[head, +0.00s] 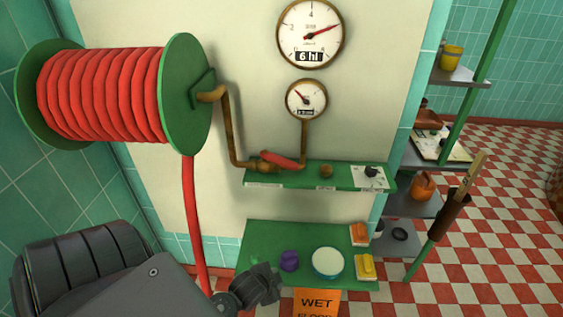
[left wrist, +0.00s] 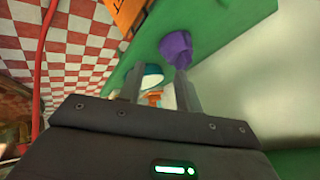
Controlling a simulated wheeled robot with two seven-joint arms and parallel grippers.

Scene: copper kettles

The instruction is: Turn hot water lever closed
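The red lever (head: 280,160) sits on the brass pipe (head: 235,125) just above the back of the upper green shelf in the head view. It lies tilted, its right end lower. My left gripper (head: 262,285) is low, in front of the lower green shelf and well below the lever. In the left wrist view its two fingers (left wrist: 160,88) are apart with nothing held between them. The lever does not show in that view. My right gripper is in neither view.
A red hose reel (head: 105,93) stands upper left, its hose hanging down. Two gauges (head: 310,35) are on the wall. An orange wet-floor sign (head: 316,301) stands below.

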